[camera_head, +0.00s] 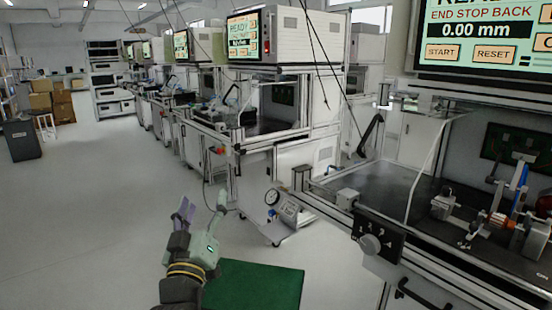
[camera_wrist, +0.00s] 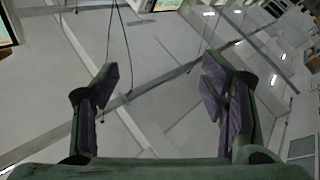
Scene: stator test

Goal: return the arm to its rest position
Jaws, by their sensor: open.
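My gripper (camera_head: 203,212) is raised at the lower middle of the head view, its fingers pointing up and apart. In the wrist view my gripper (camera_wrist: 158,95) shows both purple-padded fingers spread wide with nothing between them. Part of my arm below the gripper shows in the head view, with a yellow band around it. The gripper is apart from the test bench on the right and touches nothing that I can see.
A test bench (camera_head: 395,176) with a black work surface and a fixture stands close on the right. Its screen (camera_head: 485,35) reads 0.00 mm. A green panel (camera_head: 255,285) lies low beside my arm. Other benches line the back. The grey floor (camera_head: 85,215) on the left is clear.

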